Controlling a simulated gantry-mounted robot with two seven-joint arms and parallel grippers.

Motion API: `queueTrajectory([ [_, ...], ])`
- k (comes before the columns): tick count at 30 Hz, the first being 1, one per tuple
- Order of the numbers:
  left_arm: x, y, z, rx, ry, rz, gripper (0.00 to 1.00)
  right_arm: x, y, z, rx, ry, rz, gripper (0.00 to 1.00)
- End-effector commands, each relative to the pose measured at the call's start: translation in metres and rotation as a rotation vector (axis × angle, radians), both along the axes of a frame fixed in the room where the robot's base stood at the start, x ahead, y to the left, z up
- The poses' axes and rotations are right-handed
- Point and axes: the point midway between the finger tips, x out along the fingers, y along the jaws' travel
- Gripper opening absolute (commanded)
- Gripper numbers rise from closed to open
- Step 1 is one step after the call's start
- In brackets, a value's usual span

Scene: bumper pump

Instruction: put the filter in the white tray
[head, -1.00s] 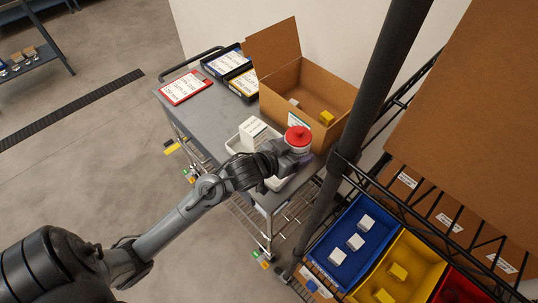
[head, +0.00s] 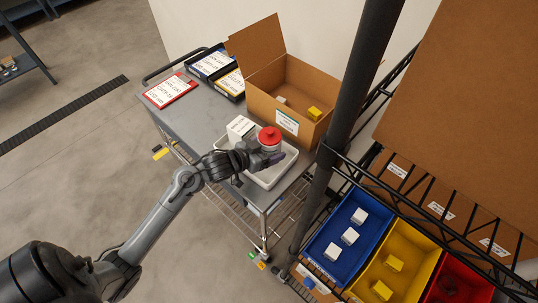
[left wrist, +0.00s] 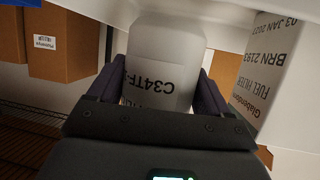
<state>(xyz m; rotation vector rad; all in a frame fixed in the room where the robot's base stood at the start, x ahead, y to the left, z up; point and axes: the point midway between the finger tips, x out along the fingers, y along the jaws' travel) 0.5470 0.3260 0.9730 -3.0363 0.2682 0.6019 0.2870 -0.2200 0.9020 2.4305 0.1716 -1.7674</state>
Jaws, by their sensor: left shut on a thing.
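The filter (head: 269,138) is a white canister with a red cap. My left gripper (head: 264,160) is shut on its side and holds it upright over the white tray (head: 289,168). In the left wrist view the canister (left wrist: 165,65) with black lettering sits between the two fingers of the gripper (left wrist: 157,95). The tray lies on the grey cart, partly hidden by my arm and the filter. Whether the filter's base touches the tray is hidden. My right gripper is not in view.
A white box (head: 240,128) stands close to the filter; its fuel filter lettering (left wrist: 270,80) shows in the wrist view. An open cardboard box (head: 272,110) stands behind on the cart (head: 190,108). A dark post (head: 345,130) and wire rack with coloured bins stand right.

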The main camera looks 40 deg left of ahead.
Motion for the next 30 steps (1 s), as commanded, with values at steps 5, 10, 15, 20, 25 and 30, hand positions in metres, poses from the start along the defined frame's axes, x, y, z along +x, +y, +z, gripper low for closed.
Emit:
queueTrajectory([
  [5, 0.0, 0.0, -0.021, -0.001, -0.002, 0.0, 0.23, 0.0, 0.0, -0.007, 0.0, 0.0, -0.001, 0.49],
  [10, 0.0, 0.0, -0.031, 0.0, -0.003, 0.002, 0.23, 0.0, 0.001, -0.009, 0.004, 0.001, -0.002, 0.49],
  [15, 0.0, 0.0, -0.03, 0.001, -0.004, 0.001, 0.23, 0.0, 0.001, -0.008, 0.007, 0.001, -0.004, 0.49],
  [20, 0.0, 0.0, -0.032, 0.001, -0.003, 0.001, 0.23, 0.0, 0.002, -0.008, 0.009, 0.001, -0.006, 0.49],
  [25, 0.0, 0.0, -0.035, 0.001, 0.001, 0.001, 0.89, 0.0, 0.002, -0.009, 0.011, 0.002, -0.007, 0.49],
  [30, 0.0, 0.0, -0.035, 0.001, 0.001, 0.001, 0.89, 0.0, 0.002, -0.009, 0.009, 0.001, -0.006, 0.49],
])
